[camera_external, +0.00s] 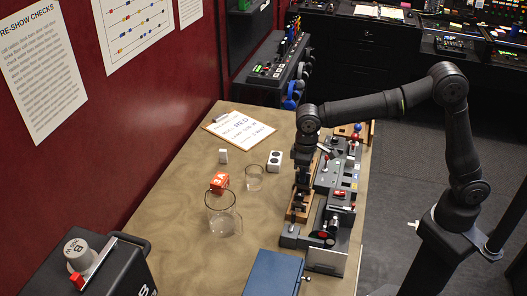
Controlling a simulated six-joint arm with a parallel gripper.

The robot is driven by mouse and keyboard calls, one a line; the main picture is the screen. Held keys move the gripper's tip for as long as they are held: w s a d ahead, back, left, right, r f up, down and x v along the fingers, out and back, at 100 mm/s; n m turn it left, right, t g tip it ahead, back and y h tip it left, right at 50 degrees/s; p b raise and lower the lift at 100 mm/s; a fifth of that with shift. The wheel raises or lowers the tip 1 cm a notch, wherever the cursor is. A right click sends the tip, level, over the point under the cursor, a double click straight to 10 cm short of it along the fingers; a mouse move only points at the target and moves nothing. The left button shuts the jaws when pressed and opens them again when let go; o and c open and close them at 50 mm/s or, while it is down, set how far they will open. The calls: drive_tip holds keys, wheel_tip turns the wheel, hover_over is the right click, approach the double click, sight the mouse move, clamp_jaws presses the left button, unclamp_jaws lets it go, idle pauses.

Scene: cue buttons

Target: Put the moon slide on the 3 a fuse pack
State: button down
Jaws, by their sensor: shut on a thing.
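The 3 A fuse pack (219,181) is a small red box with white "3A" lettering, on the tan table at the left, just behind a clear glass. My gripper (299,208) points down at a wooden stand (291,216) beside the control panel, to the right of the fuse pack and apart from it. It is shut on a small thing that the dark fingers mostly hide. I cannot make out a moon mark, so I cannot tell which thing is the moon slide.
A tall clear glass (222,222) and a smaller one (254,178) stand near the fuse pack. A control panel (338,185) lines the right edge; a blue box (273,273) is in front.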

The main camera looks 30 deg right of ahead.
wheel_tip(320, 180, down, 10)
drive_tip(key=shift+r, duration=0.15)
drive_tip(key=c, duration=1.4)
unclamp_jaws()
wheel_tip(320, 180, up, 16)
drive_tip(key=shift+w+a+f, duration=0.15)
drive_tip(key=shift+r, duration=0.7)
drive_tip(key=shift+c, duration=1.2)
